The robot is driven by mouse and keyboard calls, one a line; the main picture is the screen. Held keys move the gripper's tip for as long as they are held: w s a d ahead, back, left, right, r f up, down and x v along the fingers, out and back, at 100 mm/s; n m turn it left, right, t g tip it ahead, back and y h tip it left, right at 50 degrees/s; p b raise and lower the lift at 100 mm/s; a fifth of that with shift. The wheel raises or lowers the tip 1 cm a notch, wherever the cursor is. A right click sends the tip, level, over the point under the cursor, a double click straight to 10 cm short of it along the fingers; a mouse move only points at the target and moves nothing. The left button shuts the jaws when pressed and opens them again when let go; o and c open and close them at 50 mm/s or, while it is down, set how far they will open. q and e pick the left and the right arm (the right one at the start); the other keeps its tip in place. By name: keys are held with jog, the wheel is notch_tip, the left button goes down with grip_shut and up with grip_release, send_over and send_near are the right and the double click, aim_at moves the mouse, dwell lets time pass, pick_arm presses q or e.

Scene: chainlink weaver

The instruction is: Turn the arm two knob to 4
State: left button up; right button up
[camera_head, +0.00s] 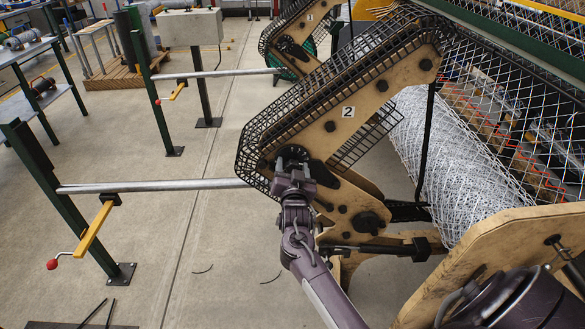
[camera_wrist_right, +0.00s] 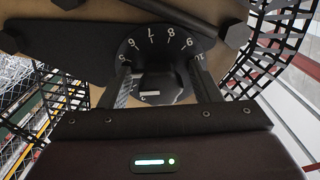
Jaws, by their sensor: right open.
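The arm two knob (camera_wrist_right: 160,82) is a dark knob on a black dial (camera_wrist_right: 150,38) with white numbers, roughly 5 to 10 readable along its upper rim. A short white mark shows low on the knob's face; I cannot tell which number it points to. My right gripper (camera_wrist_right: 164,78) is open, with one finger on each side of the knob; I cannot tell whether they touch it. In the head view, my right gripper (camera_head: 294,172) is at the lower end of the wooden arm labelled 2 (camera_head: 347,112), covering most of the knob. My left gripper is not in view.
Black mesh guarding (camera_head: 248,150) curves around the arm's left end. A metal bar on a green post (camera_head: 58,198) with a yellow crank (camera_head: 95,228) stands to the left. A wire-mesh roll (camera_head: 450,175) lies to the right. Concrete floor (camera_head: 185,265) is largely open at lower left.

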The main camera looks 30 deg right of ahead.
jog(key=shift+s, duration=0.1)
jog(key=v, duration=0.7)
jog(key=shift+s+a+b, duration=0.25)
jog(key=shift+b, duration=0.2)
jog(key=s+a+f+n+g+y, duration=0.2)
jog(key=s+a+f+n, duration=0.1)
jog(key=f, duration=0.8)
jog(key=s+a+f+n+g+y, duration=0.1)
jog(key=s+a+f+n+y, duration=0.2)
jog(key=f, duration=0.8)
jog(key=s+a+f+n+g+y, duration=0.2)
jog(key=s+a+f, duration=0.2)
jog(key=f, duration=0.8)
jog(key=s+a+f+n+g+y, duration=0.15)
jog(key=s+f+g, duration=0.25)
jog(key=s+f, duration=0.9)
jog(key=s+f+n+g, duration=0.1)
jog(key=s+f, duration=0.3)
jog(key=s, duration=0.7)
jog(key=s+f+n+g, duration=0.1)
jog(key=s+f+g, duration=0.2)
jog(key=s, duration=0.9)
jog(key=shift+f+n+g+y, duration=0.35)
jog(key=shift+f+g, duration=0.05)
jog(key=shift+g, duration=0.3)
